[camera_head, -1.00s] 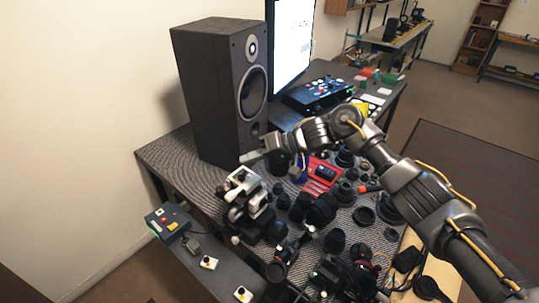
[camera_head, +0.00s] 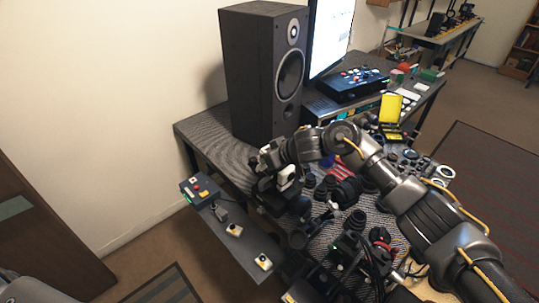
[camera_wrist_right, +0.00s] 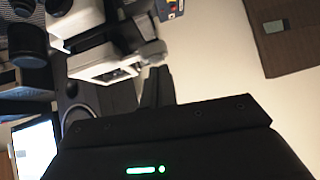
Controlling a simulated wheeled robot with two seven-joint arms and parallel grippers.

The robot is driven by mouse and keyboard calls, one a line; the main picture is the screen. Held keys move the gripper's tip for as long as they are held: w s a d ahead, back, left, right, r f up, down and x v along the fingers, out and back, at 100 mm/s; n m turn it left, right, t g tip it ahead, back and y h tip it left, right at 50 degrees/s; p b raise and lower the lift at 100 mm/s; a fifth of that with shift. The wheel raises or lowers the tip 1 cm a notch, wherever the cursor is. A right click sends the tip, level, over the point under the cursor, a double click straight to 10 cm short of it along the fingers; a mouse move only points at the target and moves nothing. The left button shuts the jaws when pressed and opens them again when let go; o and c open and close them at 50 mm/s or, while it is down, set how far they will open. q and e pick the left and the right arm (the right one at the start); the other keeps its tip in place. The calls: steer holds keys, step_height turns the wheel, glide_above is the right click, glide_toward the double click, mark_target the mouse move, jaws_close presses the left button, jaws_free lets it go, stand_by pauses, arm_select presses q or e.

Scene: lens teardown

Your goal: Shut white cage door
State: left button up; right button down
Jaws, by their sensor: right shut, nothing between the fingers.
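A white and black device, which I take for the white cage (camera_head: 287,177), stands on the near left part of the table, in front of the speaker. In the right wrist view its white door-like frame (camera_wrist_right: 105,65) hangs beside the fingers, close to them. I cannot tell whether the door is open or shut, or whether the fingers touch it. My right gripper (camera_head: 262,163) is at the device's upper left side, partly hidden by my arm. Its fingers (camera_wrist_right: 156,86) are shut and empty. My left gripper is not in view.
A tall black speaker (camera_head: 262,75) stands just behind. Lens parts, such as a dark ring (camera_head: 355,219), crowd the table to the right. A control box (camera_head: 201,191) and small switches lie on the left bench. The floor at left is free.

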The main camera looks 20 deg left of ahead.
steer(key=shift+s+a+f, duration=0.15)
steer(key=shift+f, duration=0.3)
steer(key=shift+f, duration=0.1)
stand_by(0.4)
steer(key=shift+r+p, duration=0.9)
steer(key=shift+p, duration=0.15)
